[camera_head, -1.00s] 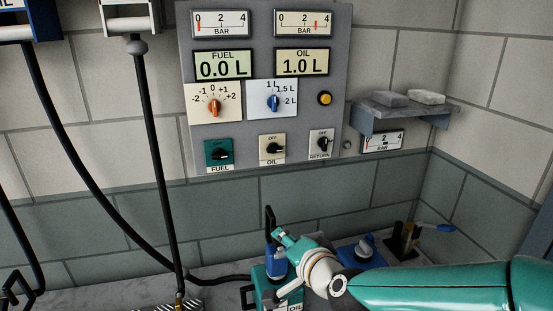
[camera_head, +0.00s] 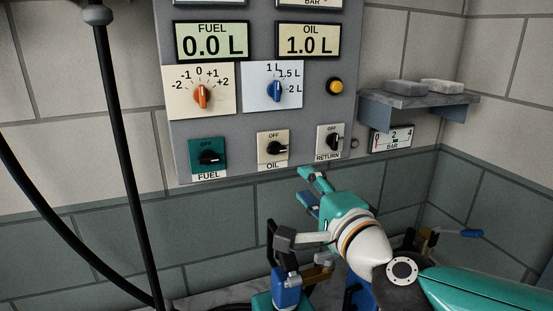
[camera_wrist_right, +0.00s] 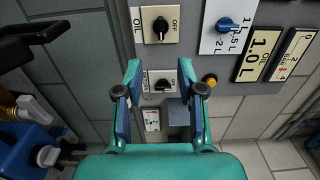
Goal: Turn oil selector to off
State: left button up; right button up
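The oil selector is a black knob (camera_head: 277,149) on a cream plate marked OFF at the top and OIL below. Its pointer faces right, away from the OFF mark. In the right wrist view the oil selector (camera_wrist_right: 160,28) is ahead, beyond the fingertips. My right gripper (camera_head: 309,188) is below and to the right of that knob in the head view, in front of the wall. Its two fingers (camera_wrist_right: 161,80) are apart with nothing held between them. The return selector (camera_wrist_right: 163,85) shows in the gap behind them. My left gripper is not in view.
The fuel selector (camera_head: 209,157) is left of the oil one, and the return selector (camera_head: 333,141) is right. Dials and displays fill the grey panel (camera_head: 250,28) above. A shelf (camera_head: 419,99) juts out at right. Blue equipment (camera_head: 287,290) stands below; black hoses hang left.

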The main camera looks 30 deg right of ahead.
aim_at(278, 152)
jog(key=x, duration=1.5)
jog(key=shift+w+d, duration=0.15)
jog(key=shift+d, duration=0.25)
jog(key=shift+f, duration=0.1)
grip_shut()
